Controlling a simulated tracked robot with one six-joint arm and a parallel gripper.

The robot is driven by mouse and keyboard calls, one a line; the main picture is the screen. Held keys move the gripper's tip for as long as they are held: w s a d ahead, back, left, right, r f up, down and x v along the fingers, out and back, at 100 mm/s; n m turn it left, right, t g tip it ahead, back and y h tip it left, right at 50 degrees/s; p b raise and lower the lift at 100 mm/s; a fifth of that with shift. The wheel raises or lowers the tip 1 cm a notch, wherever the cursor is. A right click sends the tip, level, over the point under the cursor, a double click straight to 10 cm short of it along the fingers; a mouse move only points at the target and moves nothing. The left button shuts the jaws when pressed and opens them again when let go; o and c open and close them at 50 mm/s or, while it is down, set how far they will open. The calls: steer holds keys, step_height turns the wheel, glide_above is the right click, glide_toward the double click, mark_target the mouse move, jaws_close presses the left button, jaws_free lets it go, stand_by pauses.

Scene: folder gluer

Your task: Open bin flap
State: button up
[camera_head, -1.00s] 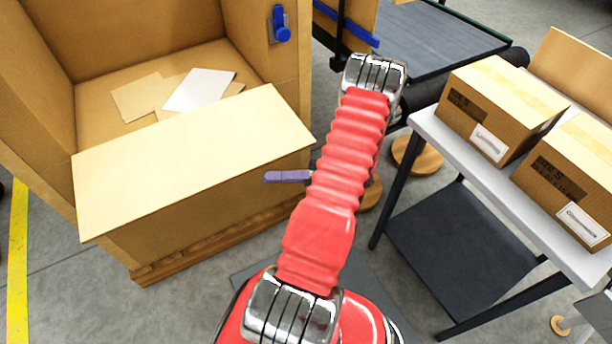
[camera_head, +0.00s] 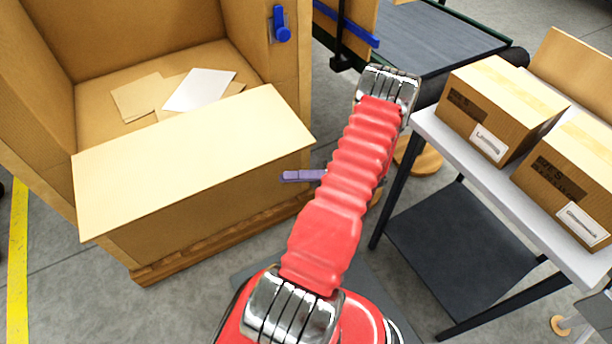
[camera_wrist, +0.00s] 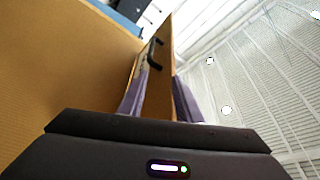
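The bin (camera_head: 200,215) is a large cardboard box on a wooden base at the left of the head view. A pale flat panel (camera_head: 190,155), apparently its flap, slopes across its front. Flat sheets (camera_head: 200,90) lie inside behind it. My gripper is mostly hidden behind my red arm; one purple finger (camera_head: 303,176) shows just right of the panel, near the bin's front right corner. In the wrist view, the two purple fingers of my gripper (camera_wrist: 160,98) stand apart. A brown panel (camera_wrist: 160,75) with a black handle (camera_wrist: 154,50) shows between and beyond them; contact is unclear.
A blue latch-like part (camera_head: 281,25) is on the bin's right post. A conveyor (camera_head: 430,45) stands behind my arm. A table (camera_head: 425,122) with cardboard boxes (camera_head: 500,105) is at the right. Grey floor lies between table and bin.

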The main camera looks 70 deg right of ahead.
steer(key=v, duration=0.4)
steer(key=shift+d+f, duration=0.15)
steer(key=shift+f, duration=0.1)
stand_by(0.3)
steer(key=shift+c, duration=0.2)
